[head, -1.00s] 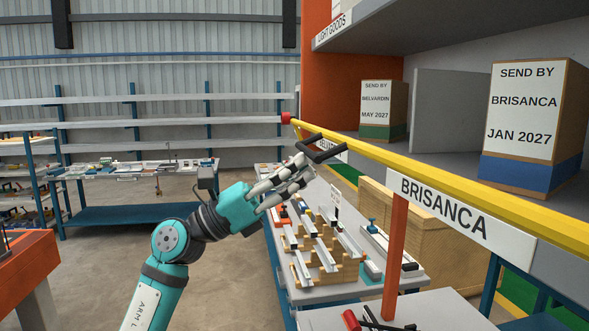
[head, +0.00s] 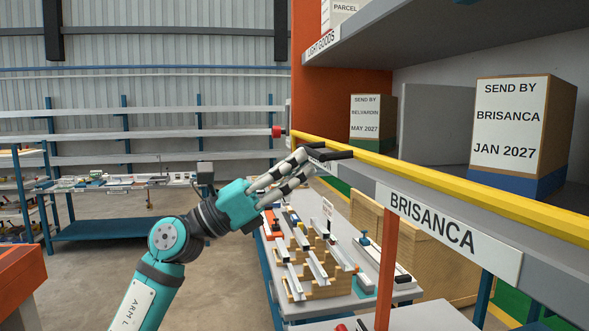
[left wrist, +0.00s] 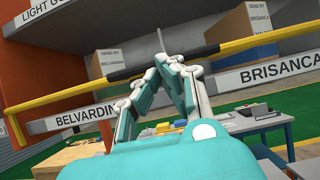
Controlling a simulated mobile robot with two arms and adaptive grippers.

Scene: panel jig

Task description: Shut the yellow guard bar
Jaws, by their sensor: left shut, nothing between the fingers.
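The yellow guard bar (head: 430,182) runs along the front of the grey shelf, above the BRISANCA label (head: 432,220). It carries a black handle (head: 328,153) toward its far left end. My left gripper (head: 305,163) is shut and empty, with its fingertips at the handle; I cannot tell whether they touch it. In the left wrist view the bar (left wrist: 70,94) crosses the picture, and my gripper's closed fingertips (left wrist: 168,60) overlap the black grip (left wrist: 190,55). A red knob (head: 277,131) sits near the bar's far end. My right gripper is not in view.
Boxes marked BRISANCA (head: 510,125) and BELVARDIN (head: 365,118) stand on the shelf behind the bar. Below is a table (head: 340,305) with small parts on wooden racks. An orange post (head: 387,265) stands under the BRISANCA label.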

